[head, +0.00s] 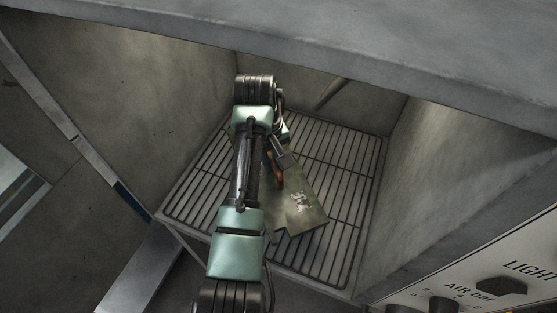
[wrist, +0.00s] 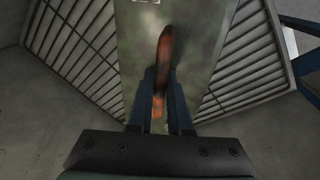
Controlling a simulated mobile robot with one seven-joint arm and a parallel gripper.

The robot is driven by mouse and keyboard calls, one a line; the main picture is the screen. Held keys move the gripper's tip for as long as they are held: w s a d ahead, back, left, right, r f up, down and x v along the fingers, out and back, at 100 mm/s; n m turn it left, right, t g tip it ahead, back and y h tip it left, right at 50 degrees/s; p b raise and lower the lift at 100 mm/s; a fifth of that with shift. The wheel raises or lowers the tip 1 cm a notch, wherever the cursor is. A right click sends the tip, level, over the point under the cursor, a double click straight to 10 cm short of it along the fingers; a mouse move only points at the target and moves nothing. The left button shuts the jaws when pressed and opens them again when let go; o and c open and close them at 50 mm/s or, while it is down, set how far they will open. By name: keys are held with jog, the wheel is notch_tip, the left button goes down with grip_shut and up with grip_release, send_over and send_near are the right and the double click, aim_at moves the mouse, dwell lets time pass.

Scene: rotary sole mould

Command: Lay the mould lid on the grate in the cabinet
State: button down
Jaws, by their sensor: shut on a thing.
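The mould lid (head: 299,206) is a flat grey-green plate with a pale mark on it and an orange-brown handle. It is over the grate (head: 345,180) inside the cabinet; I cannot tell whether it touches the bars. In the wrist view the lid (wrist: 205,40) fills the middle, with the grate (wrist: 75,45) on both sides. My gripper (wrist: 165,98) is shut on the lid's orange handle (wrist: 164,60). In the head view my arm hides part of the lid and most of the gripper (head: 276,170).
The cabinet (head: 440,140) has grey side walls close to the grate and a thick top edge (head: 400,60) above the opening. A pipe (head: 331,92) slants at the back. A control panel (head: 480,285) is at lower right. Bare grate shows right of the lid.

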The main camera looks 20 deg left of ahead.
aim_at(273, 182)
jog(key=shift+f, duration=4)
jog(key=c, duration=1.3)
grip_release()
jog(key=shift+s+f, duration=0.1)
jog(key=shift+f, duration=0.25)
jog(key=o, duration=0.5)
jog(key=shift+r, duration=0.1)
jog(key=shift+c, duration=0.2)
jog(key=r, duration=0.4)
jog(key=s+r, duration=0.1)
jog(key=r, duration=0.3)
jog(key=s+r, duration=0.1)
jog(key=r, duration=0.3)
jog(key=shift+a, duration=0.2)
